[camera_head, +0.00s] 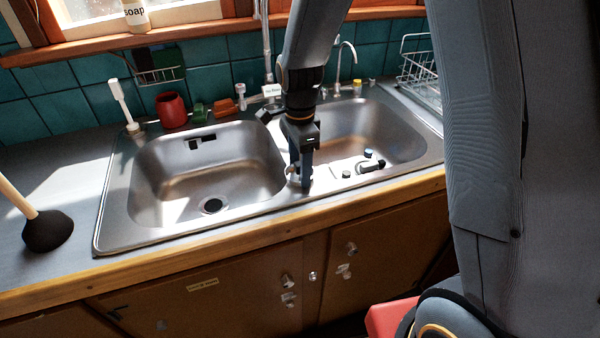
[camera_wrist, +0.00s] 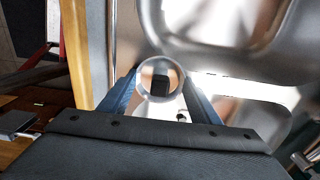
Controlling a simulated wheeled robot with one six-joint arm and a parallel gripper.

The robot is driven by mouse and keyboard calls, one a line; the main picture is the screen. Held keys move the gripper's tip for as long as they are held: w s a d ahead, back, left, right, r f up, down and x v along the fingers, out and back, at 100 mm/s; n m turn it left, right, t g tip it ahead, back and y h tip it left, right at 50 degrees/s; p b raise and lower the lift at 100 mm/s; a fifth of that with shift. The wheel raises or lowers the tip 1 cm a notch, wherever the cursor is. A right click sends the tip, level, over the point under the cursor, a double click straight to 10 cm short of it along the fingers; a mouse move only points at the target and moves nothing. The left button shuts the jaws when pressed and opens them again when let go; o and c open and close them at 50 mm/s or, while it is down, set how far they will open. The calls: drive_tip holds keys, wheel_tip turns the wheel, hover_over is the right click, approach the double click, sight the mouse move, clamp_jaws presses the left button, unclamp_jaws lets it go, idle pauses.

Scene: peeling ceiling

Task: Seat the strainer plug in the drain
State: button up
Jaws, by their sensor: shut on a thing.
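The strainer plug (camera_wrist: 149,91) is a round, shiny metal piece with a dark knob or centre. It sits between the two blue fingers of my gripper (camera_wrist: 160,82), which is shut on it. In the head view my gripper (camera_head: 304,182) points down over the front part of the ridge between the two basins. A bit of the plug (camera_head: 292,173) shows beside the fingers; the rest is hidden by them. The drain (camera_head: 212,205) is a dark round hole in the floor of the left basin, left of and lower than my gripper. No drain shows in the right basin.
The left basin (camera_head: 165,165) looks clear inside. Small dark and pale items (camera_head: 370,162) lie at the right basin's front. A faucet (camera_head: 266,50) rises behind the ridge. A plunger (camera_head: 46,228) stands left; a red cup (camera_head: 172,110) and brush (camera_head: 122,105) stand behind.

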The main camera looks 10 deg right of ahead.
drive_tip(key=shift+r+p, duration=1.95)
drive_tip(key=shift+r, duration=0.5)
drive_tip(key=shift+r+p, duration=1.95)
drive_tip(key=shift+r, duration=0.5)
